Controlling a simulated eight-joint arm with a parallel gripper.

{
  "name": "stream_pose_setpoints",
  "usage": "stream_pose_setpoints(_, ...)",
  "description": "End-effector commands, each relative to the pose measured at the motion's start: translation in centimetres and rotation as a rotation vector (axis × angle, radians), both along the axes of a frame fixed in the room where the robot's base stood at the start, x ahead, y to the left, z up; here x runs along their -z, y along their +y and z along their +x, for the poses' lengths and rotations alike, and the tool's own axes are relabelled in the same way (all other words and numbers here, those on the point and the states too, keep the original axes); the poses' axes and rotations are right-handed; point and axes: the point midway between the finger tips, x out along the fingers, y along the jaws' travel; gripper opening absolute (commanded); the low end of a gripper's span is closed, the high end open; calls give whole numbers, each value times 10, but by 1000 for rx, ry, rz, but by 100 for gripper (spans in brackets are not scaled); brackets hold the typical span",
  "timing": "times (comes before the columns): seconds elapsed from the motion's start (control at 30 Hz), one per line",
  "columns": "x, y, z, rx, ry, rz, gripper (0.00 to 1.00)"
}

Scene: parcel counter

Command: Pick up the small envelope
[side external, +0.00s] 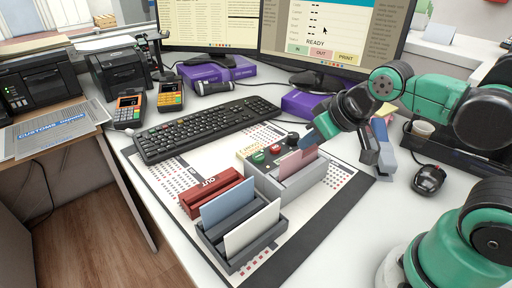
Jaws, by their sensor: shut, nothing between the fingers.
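Several envelope-like cards stand upright in holders on the counter. A blue one (227,205) and a white one (252,229) stand in a dark grey slotted holder (240,262). A smaller pinkish one (290,166) stands in a light grey holder (303,185) behind and to the right. I cannot tell for certain which is the small envelope. My gripper (382,165) is to the right of the light grey holder, apart from the cards. Its fingers are shut and empty, pointing down. My wrist partly hides the area behind the holder.
A red stamp rack (211,193) adjoins the dark holder. Red and green stamps or buttons (272,149) sit by the light grey holder. A keyboard (205,130) lies behind, two card terminals (170,96) at left.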

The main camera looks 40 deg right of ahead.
Motion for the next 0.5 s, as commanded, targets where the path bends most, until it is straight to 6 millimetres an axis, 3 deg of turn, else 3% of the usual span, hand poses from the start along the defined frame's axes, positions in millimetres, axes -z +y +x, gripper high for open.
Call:
stream_pose_setpoints(0.2, 0, 0, 0, 0, 0, 0, 0)
stream_pose_setpoints(0.37, 0, 0, 0, 0, 0, 0, 42)
stream_pose_setpoints(0.5, 0, 0, 0, 0, 0, 0, 42)
